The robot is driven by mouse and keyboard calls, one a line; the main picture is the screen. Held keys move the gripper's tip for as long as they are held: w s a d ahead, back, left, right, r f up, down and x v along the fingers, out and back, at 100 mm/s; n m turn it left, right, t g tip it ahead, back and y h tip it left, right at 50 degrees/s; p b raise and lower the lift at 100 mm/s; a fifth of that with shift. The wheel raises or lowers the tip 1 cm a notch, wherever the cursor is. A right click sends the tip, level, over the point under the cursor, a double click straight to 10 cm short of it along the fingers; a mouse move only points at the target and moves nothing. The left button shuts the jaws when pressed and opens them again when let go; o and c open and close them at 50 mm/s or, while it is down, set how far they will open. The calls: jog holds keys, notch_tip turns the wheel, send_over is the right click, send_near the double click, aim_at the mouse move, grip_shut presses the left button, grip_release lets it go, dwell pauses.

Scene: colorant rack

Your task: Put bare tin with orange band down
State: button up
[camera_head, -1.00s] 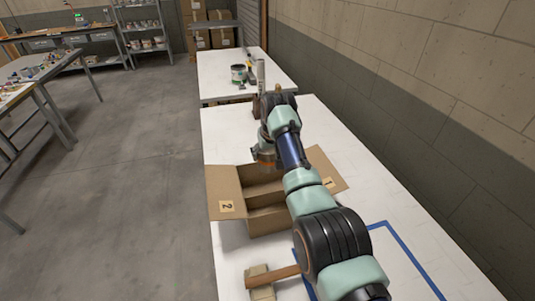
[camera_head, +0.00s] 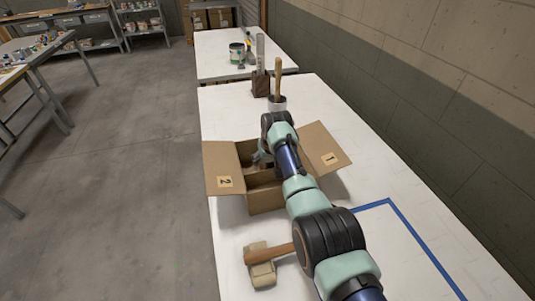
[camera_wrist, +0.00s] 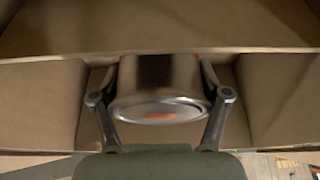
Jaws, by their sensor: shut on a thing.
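The bare metal tin (camera_wrist: 160,75) fills the middle of the wrist view, with an orange patch near its lower rim. My gripper (camera_wrist: 160,95) has a finger on each side of it and is shut on it. In the wrist view, cardboard walls surround the tin and fingers. In the head view, my gripper (camera_head: 258,160) is low at the open cardboard box (camera_head: 266,200), at its far compartment. The tin is hidden there by my arm and the box. I cannot tell whether the tin touches the box floor.
The box flaps are spread, labelled 2 (camera_head: 225,182) on the left and 1 (camera_head: 330,159) on the right. A mallet (camera_head: 262,262) lies in front. Blue tape (camera_head: 420,240) marks the right.

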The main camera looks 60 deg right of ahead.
jog(key=o, duration=1.5)
jog(key=shift+r, duration=0.1)
jog(key=shift+r+p, duration=0.3)
jog(key=shift+r, duration=0.05)
jog(key=p+v, duration=0.4)
jog(key=v, duration=0.7)
jog(key=shift+s+a+r, duration=0.1)
jog(key=shift+a, duration=0.05)
